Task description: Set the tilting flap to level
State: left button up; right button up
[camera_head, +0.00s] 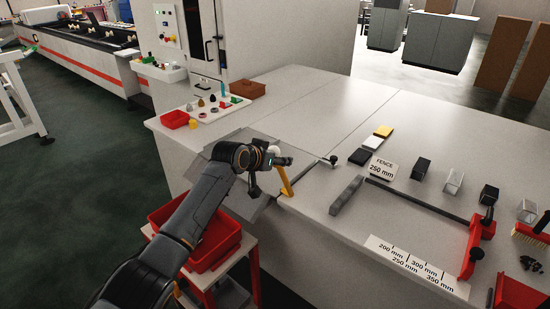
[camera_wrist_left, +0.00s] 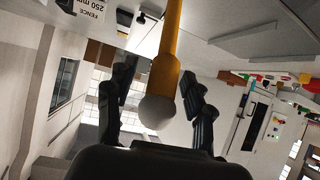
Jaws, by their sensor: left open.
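The tilting flap (camera_head: 246,203) is a grey panel at the table's near left edge. It appears to slope down from the tabletop, and my arm covers part of it. A yellow lever (camera_head: 286,182) stands beside it; it also shows in the left wrist view (camera_wrist_left: 170,50), with a pale round knob (camera_wrist_left: 157,111) on its end. My left gripper (camera_head: 271,163) is at the knob. In the left wrist view its open fingers (camera_wrist_left: 158,105) stand on either side of the knob, with gaps visible. My right gripper is not in view.
The pale table (camera_head: 320,110) has wide clear room behind the flap. A grey bar (camera_head: 346,195), a fence sign (camera_head: 380,169) and a red-ended rail (camera_head: 420,206) lie to the right. A red bin (camera_head: 215,245) stands below my left arm. Small parts sit on a white tray (camera_head: 205,112).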

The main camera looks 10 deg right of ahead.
pick_arm(q)
jog(key=v, duration=1.2)
jog(key=shift+d, duration=0.1)
